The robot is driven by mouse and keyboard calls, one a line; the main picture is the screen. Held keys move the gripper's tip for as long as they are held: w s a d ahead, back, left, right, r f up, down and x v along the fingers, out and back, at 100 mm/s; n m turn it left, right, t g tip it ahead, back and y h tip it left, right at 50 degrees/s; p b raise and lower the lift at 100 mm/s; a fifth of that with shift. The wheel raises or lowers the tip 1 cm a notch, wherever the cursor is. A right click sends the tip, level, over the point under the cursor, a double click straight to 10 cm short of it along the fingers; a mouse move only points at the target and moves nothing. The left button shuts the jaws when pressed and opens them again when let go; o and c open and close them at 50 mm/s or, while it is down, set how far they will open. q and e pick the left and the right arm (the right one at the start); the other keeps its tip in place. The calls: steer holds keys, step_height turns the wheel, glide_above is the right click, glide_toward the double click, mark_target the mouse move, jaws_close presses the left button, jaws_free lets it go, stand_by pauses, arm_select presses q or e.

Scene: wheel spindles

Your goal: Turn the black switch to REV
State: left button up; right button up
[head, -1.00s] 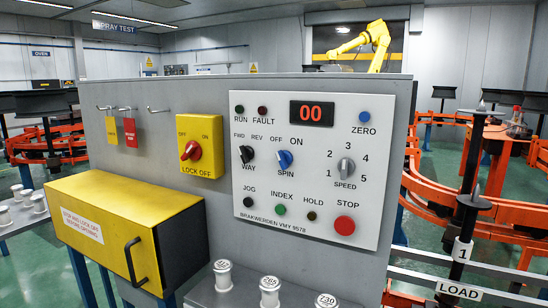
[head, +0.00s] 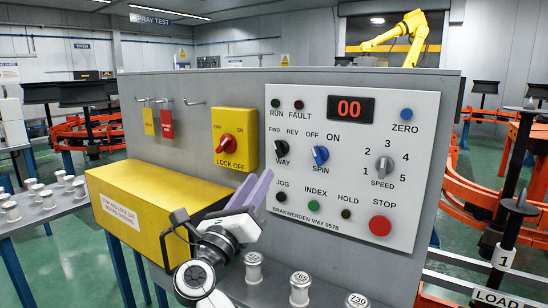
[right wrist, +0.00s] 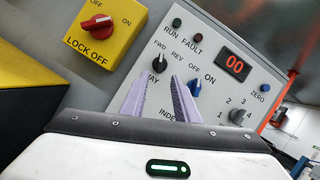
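The black switch (head: 281,148) is on the white control panel (head: 420,120), under the FWD and REV labels and above WAY. Its pointer looks turned to the upper left, toward FWD. In the right wrist view the black switch (right wrist: 159,65) shows just beyond the fingertips. My right gripper (head: 261,174) is below and left of the switch, with lilac fingers pointing up toward it. In the right wrist view the right gripper (right wrist: 158,80) is open and empty, its fingers spread to either side below the switch. My left gripper is not in view.
The blue SPIN switch (head: 320,155) is close right of the black switch. The red LOCK OFF switch (head: 226,145) is on a yellow plate to the left. A yellow box (head: 150,190) juts out at lower left. Several metal spindles (head: 300,288) stand on the ledge below.

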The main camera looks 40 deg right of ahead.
mark_target(277, 152)
steer(key=p+x, duration=0.2)
steer(key=x, duration=0.6)
steer(key=shift+d+r, duration=0.2)
steer(key=shift+d, duration=0.05)
steer(key=shift+w+d+r, duration=0.15)
steer(key=shift+w+d, duration=0.25)
steer(key=shift+d, duration=0.25)
steer(key=shift+c, duration=0.4)
jaws_close()
